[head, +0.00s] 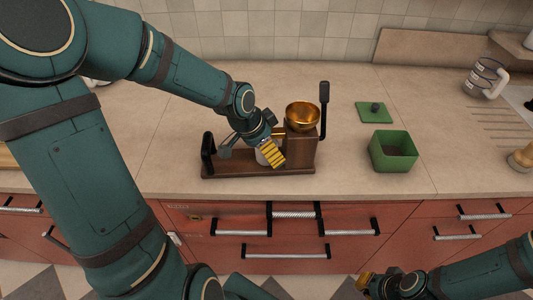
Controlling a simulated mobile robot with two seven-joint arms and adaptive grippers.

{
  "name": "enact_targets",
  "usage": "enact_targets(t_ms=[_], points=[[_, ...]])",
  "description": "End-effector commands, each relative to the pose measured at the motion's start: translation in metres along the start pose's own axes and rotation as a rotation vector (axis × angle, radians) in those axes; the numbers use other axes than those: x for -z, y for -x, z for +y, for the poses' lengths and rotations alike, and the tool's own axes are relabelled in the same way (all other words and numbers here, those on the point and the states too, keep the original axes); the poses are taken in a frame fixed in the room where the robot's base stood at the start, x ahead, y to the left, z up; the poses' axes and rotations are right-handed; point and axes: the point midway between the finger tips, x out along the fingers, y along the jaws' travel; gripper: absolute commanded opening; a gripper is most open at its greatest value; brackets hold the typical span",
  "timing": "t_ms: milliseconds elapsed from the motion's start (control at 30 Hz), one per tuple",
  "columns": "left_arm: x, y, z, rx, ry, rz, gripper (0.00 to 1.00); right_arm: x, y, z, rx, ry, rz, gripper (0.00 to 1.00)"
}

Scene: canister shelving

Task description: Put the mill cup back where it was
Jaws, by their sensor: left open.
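The mill (299,148) stands on the counter at the middle, with a long dark wooden base, a brass bowl on its raised block and an upright black handle. A pale cup (260,158), which looks like the mill cup, sits on the base left of the block. It is mostly hidden by my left gripper (272,154), which is open with its yellow fingers beside and in front of the cup. Whether they touch it I cannot tell. My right gripper (364,283) is low in front of the drawers, away from the mill; its opening is unclear.
An open green canister (393,151) stands right of the mill, with a green lid (374,112) lying behind it. A glass jar (484,78) and a wooden object (522,158) are farther right. Red drawers (270,240) lie below the counter edge. The counter between mill and canister is clear.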

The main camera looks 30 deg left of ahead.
Motion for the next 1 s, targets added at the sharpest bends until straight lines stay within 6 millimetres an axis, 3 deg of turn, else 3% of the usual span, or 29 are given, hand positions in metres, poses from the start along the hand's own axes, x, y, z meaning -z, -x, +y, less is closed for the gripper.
enact_targets(t_ms=[267, 467, 567, 600, 1000], points=[[0.0005, -0.0019, -0.0001, 0.001, -0.001, 0.001, 0.95, -0.0004, -0.0003, 0.0001, 0.000, 0.001, -0.001, 0.00], [0.0005, -0.0018, -0.0001, 0.001, -0.001, 0.001, 0.25, -0.0004, -0.0003, 0.0001, 0.000, 0.000, -0.001, 0.00], [0.0005, -0.0018, -0.0001, 0.001, -0.001, 0.001, 0.24, -0.0003, -0.0003, 0.0001, 0.000, 0.000, -0.001, 0.00], [0.0005, -0.0017, -0.0001, 0.001, -0.001, 0.001, 0.19, -0.0003, -0.0003, 0.0001, 0.000, 0.000, -0.001, 0.00], [0.0070, 0.0049, -0.0011, 0.001, -0.001, 0.001, 0.19, 0.0007, 0.0054, -0.0020, 0.000, 0.000, 0.001, 0.00]])
